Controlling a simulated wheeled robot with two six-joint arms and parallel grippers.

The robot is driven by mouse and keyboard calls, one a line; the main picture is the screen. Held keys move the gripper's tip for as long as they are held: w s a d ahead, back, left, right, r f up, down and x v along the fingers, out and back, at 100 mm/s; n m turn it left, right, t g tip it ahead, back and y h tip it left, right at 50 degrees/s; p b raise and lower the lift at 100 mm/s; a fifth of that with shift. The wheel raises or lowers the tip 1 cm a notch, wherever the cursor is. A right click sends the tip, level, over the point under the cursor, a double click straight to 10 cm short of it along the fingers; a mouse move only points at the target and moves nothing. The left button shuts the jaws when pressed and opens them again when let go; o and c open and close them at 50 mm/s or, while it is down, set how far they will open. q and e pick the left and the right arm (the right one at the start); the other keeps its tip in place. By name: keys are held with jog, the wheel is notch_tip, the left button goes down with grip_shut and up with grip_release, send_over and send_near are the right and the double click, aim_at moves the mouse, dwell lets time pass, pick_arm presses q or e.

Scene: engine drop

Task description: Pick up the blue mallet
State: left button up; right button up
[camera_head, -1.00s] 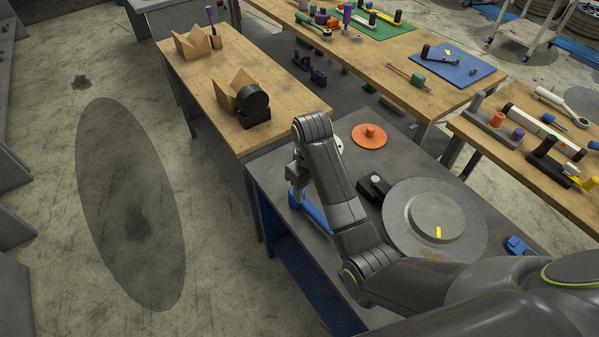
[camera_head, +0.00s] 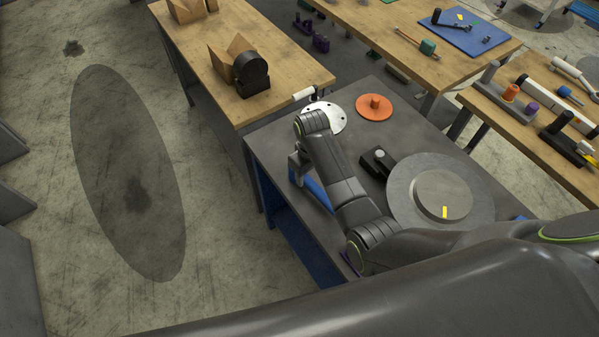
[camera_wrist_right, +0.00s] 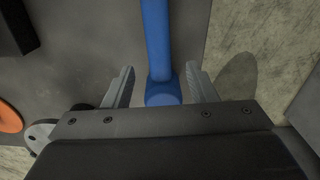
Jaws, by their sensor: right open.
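The blue mallet (camera_head: 317,190) lies on the grey table's left side in the head view, mostly hidden under my right forearm. In the right wrist view its blue handle (camera_wrist_right: 156,40) runs from the top edge down between my fingers. A wider blue end (camera_wrist_right: 163,95) sits at the lower end, near the gripper body. My right gripper (camera_wrist_right: 160,76) is open, with one finger on each side of the blue part and gaps on both sides. In the head view the right gripper (camera_head: 298,165) is partly hidden by its wrist. My left gripper is not in view.
The grey table (camera_head: 275,143) also holds a white disc (camera_head: 332,117) with holes, an orange disc (camera_head: 372,113), a black block (camera_head: 377,163) and a large round grey plate (camera_head: 400,195). The table's left edge lies close to the mallet, with open floor beyond.

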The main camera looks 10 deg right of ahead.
aim_at(309, 181)
jog(key=shift+f, duration=0.75)
notch_tip(309, 181, down, 3)
jog(key=shift+r+p, duration=0.1)
jog(key=shift+p, duration=0.3)
jog(key=shift+f, duration=0.85)
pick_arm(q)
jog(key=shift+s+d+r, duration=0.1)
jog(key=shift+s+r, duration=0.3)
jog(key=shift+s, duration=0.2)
pick_arm(e)
grip_shut()
